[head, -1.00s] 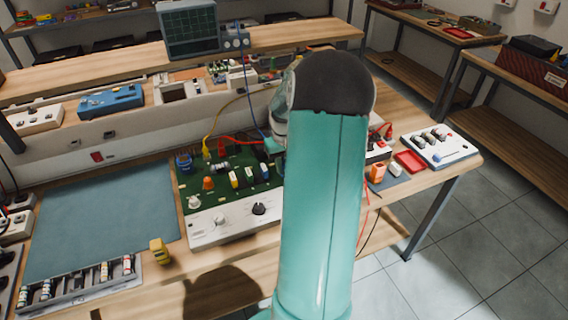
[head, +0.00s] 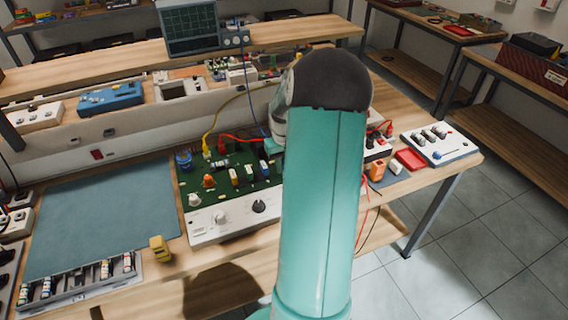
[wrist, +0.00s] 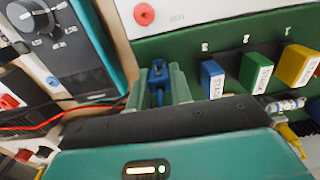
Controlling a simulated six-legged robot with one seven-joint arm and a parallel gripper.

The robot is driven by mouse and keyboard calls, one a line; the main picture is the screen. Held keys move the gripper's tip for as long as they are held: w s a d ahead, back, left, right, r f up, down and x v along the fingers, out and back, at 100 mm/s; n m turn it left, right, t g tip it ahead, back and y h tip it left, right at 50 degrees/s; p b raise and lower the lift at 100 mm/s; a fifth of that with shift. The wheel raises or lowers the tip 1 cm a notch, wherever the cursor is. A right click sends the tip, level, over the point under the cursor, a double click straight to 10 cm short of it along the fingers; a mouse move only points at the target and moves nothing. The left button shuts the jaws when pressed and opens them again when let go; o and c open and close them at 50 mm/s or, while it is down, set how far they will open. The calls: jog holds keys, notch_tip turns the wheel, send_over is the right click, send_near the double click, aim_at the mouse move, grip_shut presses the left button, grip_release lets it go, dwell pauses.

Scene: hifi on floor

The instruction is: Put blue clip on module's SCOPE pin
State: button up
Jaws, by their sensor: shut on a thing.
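The module is a green board (head: 228,170) with a white knob panel along its front, on the bench left of my arm. In the wrist view my gripper (wrist: 158,90) is shut on the blue clip (wrist: 157,74), whose top shows between the two green fingers. The clip is beside the green board edge (wrist: 185,48); I cannot tell whether it touches a pin. In the head view a blue lead (head: 247,85) runs down to my gripper, which is mostly hidden behind my arm. The SCOPE pin cannot be made out.
Blue (wrist: 212,80), green (wrist: 255,72) and yellow (wrist: 297,65) blocks stand right of my gripper. A black-faced knob device (wrist: 62,40) is at left, with red and black leads nearby. A yellow lead (head: 225,103) and red lead (head: 235,138) reach the module. A blue-grey mat (head: 100,215) is clear.

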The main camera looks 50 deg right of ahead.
jog(key=o, duration=0.9)
notch_tip(320, 180, up, 14)
jog(key=shift+f, duration=0.1)
dwell(0.5)
